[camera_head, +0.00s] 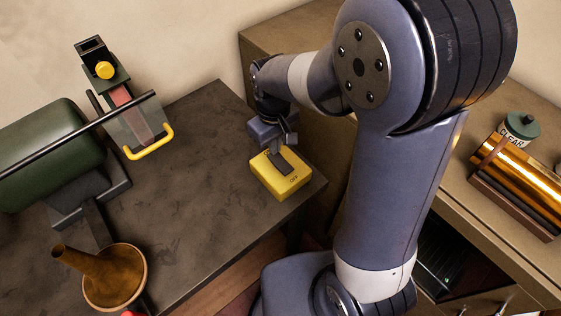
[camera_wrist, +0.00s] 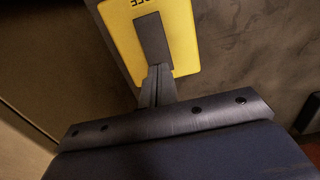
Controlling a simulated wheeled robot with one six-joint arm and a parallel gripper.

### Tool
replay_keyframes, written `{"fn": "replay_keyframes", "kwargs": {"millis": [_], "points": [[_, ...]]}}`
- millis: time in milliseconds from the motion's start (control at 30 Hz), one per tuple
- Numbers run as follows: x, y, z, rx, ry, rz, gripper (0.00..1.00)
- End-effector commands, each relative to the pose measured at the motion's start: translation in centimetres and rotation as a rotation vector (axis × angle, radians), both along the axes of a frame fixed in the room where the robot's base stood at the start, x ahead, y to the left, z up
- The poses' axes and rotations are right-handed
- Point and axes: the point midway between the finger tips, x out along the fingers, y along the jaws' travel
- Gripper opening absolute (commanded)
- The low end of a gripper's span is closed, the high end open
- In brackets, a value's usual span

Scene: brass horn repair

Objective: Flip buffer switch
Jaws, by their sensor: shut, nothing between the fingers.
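The buffer switch is a yellow box (camera_head: 269,182) with a dark lever on top, near the right corner of the dark bench. "OFF" is printed on its near face end in the head view. In the wrist view the yellow box (camera_wrist: 182,35) fills the top middle, with the grey lever (camera_wrist: 153,40) down its centre. My gripper (camera_head: 277,150) is above the box, pointing down at the lever. In the wrist view my gripper (camera_wrist: 158,72) is shut and empty, its tips at the lever's lower end. I cannot tell whether they touch it.
A green buffing machine (camera_head: 50,150) with a yellow-handled guard (camera_head: 150,143) stands left on the dark bench (camera_head: 200,215). A brass bell-shaped piece (camera_head: 112,278) is at the front left. A jar (camera_head: 519,128) and brass tube (camera_head: 525,175) sit on the right-hand cabinet.

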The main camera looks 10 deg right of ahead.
Motion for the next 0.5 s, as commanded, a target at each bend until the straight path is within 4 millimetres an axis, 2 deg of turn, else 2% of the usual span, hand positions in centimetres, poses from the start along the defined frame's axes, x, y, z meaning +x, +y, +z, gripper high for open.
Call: {"fn": "replay_keyframes", "kwargs": {"millis": [500], "points": [[-0.01, -0.01, -0.58, 0.0, 0.0, 0.0, 0.0]]}}
